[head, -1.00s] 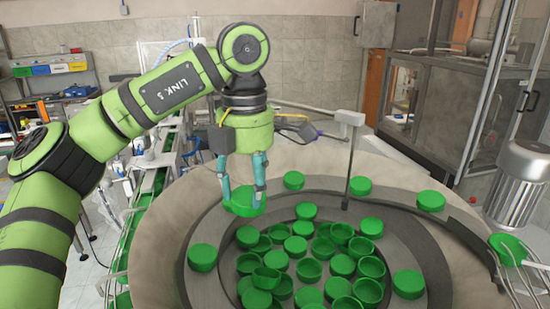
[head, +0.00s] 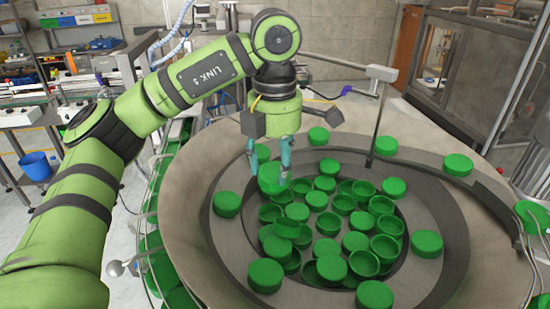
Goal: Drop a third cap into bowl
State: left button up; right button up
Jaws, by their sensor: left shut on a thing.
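My left gripper (head: 270,180), with bluish fingers, points down over the upper left part of the feeder bowl. It is shut on a green cap (head: 270,176), which is tilted and partly covered by the fingers. The round bowl (head: 238,245) has a grey inside with a stepped ring. Many loose green caps (head: 327,222) lie heaped in its middle, some open side up. The held cap is at the upper left edge of this heap; I cannot tell whether it touches the caps below. My right gripper is not in view.
More caps sit spaced on the bowl's ring, such as one at the left (head: 227,204) and one at the right (head: 426,243). A thin upright rod (head: 376,125) stands at the bowl's far side. A glass-sided cabinet (head: 480,75) is at the upper right.

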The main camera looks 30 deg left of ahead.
aim_at(275, 171)
pick_arm(q)
jog(key=o, duration=1)
jog(key=shift+o, duration=0.2)
jog(key=shift+w, duration=0.1)
notch_tip(275, 171, up, 12)
